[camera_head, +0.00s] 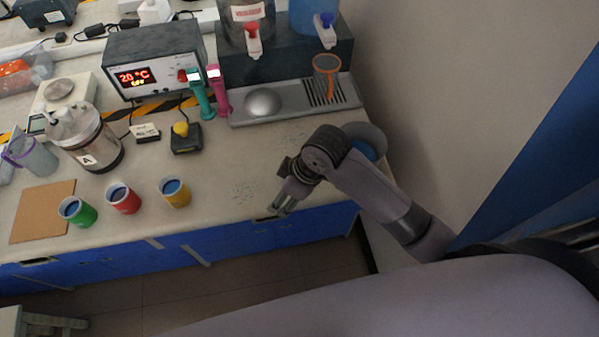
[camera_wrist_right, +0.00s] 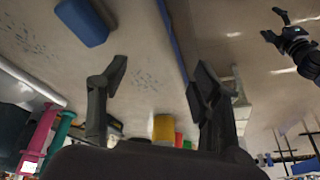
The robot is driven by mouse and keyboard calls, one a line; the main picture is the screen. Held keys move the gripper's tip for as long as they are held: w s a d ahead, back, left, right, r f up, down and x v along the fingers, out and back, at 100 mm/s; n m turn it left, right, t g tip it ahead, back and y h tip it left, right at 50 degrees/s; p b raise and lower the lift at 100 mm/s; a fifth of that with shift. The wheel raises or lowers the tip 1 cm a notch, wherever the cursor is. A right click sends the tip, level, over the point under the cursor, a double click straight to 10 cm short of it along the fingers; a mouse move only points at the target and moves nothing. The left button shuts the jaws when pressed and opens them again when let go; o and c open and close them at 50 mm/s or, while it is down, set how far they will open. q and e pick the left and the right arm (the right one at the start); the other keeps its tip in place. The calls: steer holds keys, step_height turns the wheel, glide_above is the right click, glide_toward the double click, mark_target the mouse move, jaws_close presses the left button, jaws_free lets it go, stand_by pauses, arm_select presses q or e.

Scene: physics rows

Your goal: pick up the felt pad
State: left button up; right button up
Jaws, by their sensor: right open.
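A blue block with rounded edges (camera_wrist_right: 82,20), which looks like the felt pad, lies on the pale counter in the right wrist view. In the head view only a blue patch (camera_head: 364,150) shows behind my right arm, which hides the rest. My right gripper (camera_head: 284,206) is over the counter near its front edge, left of the blue patch. In the wrist view its two fingers (camera_wrist_right: 155,82) are apart with nothing between them. The block is to the left of the fingers there, not touching them. My left gripper (camera_wrist_right: 274,27) shows small at the upper right, fingers apart.
Green (camera_head: 77,212), red (camera_head: 124,199) and yellow (camera_head: 175,192) cups stand left of my right gripper, beside a brown mat (camera_head: 42,211). Green (camera_head: 202,97) and pink (camera_head: 219,92) tools and a grey tray (camera_head: 290,105) are behind. The counter around the gripper is bare.

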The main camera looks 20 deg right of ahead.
steer(key=w+d+r+n+g+h+p, duration=0.1)
steer(key=w+d+r+n+h, duration=0.1)
steer(key=w+d+r+n, duration=0.3)
steer(key=w+d+r+n+g+h, duration=0.1)
steer(key=r+n+h, duration=0.1)
steer(key=r, duration=0.5)
steer(key=f, duration=0.4)
steer(key=f+p, duration=0.1)
steer(key=f, duration=0.3)
steer(key=f+p, duration=0.1)
steer(key=f, duration=0.3)
steer(key=shift+w+a+f, duration=0.15)
steer(key=shift+w+a, duration=0.1)
steer(key=shift+a, duration=0.05)
steer(key=f, duration=0.2)
steer(key=f+p, duration=0.1)
steer(key=f, duration=0.1)
steer(key=shift+w+d, duration=0.1)
steer(key=shift+w, duration=0.1)
steer(key=shift+f, duration=0.65)
arm_select(q)
steer(key=shift+g, duration=0.3)
steer(key=r, duration=0.1)
steer(key=s+r, duration=0.2)
steer(key=r, duration=0.1)
arm_select(e)
steer(key=shift+c, duration=0.4)
steer(key=c, duration=1.1)
steer(key=shift+o, duration=0.2)
steer(key=shift+r, duration=0.1)
